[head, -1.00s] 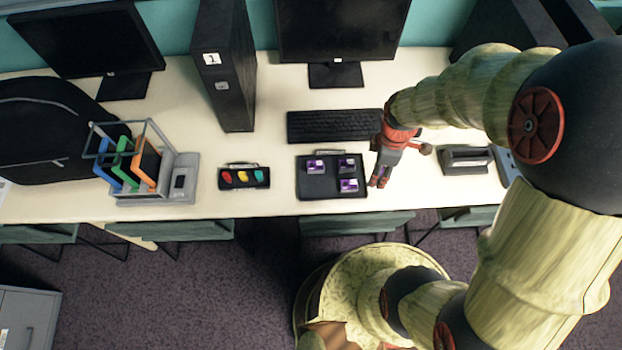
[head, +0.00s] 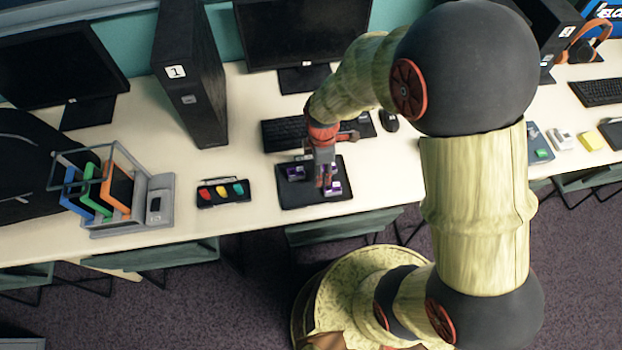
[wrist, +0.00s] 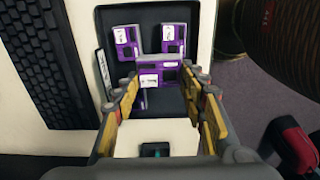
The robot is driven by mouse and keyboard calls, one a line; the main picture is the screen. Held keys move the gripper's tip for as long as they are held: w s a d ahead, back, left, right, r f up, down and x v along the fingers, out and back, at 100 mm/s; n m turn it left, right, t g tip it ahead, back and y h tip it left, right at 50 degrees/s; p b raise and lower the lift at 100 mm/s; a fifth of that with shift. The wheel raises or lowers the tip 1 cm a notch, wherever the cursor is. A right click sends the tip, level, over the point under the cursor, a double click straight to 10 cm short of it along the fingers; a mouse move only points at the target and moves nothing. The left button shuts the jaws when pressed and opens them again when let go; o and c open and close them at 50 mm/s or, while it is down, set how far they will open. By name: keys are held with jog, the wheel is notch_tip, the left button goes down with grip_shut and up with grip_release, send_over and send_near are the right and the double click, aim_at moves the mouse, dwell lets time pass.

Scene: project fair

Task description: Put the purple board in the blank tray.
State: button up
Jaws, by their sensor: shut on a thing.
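My gripper (head: 326,184) is over the black tray (head: 290,197) in front of the keyboard. It is shut on a purple board (wrist: 158,76), which shows between the fingers in the wrist view. Whether this board touches the tray is hard to tell. Two other purple boards, one far (wrist: 127,42) and one near (wrist: 173,38), lie at the tray's right end. Another purple board (head: 294,172) lies at its far left; in the wrist view the held board mostly hides it. The tray's near left part looks bare. I cannot read any marking that says blank.
A small black case (head: 224,193) with red, yellow and teal pieces lies left of the tray. The keyboard (head: 285,133) is close behind. A rack with coloured folders (head: 115,190) stands farther left, and a black tower (head: 190,80) stands at the back. Bare table lies between case and tray.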

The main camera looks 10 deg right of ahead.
aim_at(311, 183)
jog(key=a+f, duration=0.1)
jog(key=w+a+f, duration=0.1)
jog(key=shift+w+f+b, duration=0.15)
jog(key=shift+f+b, duration=0.25)
jog(key=shift+w+a+f+b, duration=0.1)
jog(key=shift+f+b, duration=0.25)
jog(key=shift+f, duration=0.55)
jog(key=shift+w+a+f+b, duration=0.1)
jog(key=shift+f+b, duration=0.2)
jog(key=shift+f, duration=0.6)
jog(key=shift+f, duration=0.15)
jog(key=o, duration=1.1)
